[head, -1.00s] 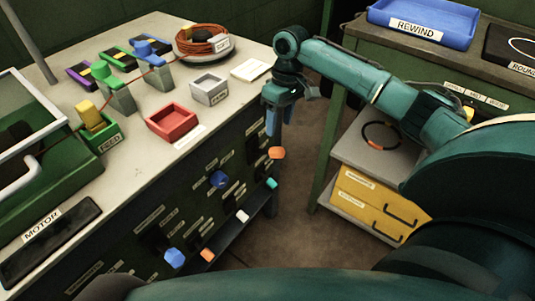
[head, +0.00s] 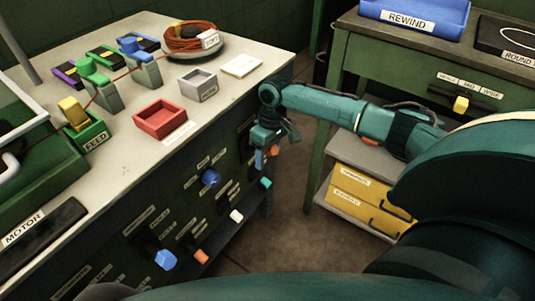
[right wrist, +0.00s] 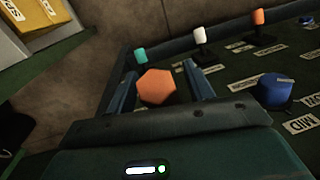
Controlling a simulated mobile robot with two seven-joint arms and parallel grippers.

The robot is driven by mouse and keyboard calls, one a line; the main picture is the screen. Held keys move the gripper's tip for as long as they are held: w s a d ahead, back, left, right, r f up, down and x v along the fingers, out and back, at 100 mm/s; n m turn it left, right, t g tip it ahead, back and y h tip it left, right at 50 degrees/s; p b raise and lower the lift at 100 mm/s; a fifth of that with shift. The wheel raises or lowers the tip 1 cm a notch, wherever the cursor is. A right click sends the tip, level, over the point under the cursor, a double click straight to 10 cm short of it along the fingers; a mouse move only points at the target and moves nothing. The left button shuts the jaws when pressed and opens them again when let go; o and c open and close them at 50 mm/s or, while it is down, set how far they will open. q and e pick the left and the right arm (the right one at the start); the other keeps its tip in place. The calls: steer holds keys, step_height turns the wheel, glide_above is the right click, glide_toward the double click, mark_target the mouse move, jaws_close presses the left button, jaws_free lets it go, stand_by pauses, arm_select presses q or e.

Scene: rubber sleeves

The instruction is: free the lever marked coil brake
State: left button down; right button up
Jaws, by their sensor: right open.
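Several levers with coloured knobs stick out of the green front panel of the left bench. My right gripper (right wrist: 160,72) is open, its two fingers on either side of an orange hexagonal knob (right wrist: 157,87), with no clear grip on it. In the head view my right gripper (head: 262,143) is at the panel's far end, partly covering that knob. A blue knob (right wrist: 274,91), a white knob (right wrist: 200,36), a teal knob (right wrist: 140,56) and another orange knob (right wrist: 258,17) stand nearby. The labels are too small or slanted to tell which says coil brake. My left gripper is not in view.
The bench top holds a red tray (head: 160,121), a grey box (head: 197,85) and a cable reel (head: 190,43). A second green bench (head: 410,62) stands at right, with a yellow drawer unit (head: 368,195) below. Open floor lies between.

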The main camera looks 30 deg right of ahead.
steer(key=c, duration=0.9)
jaws_close()
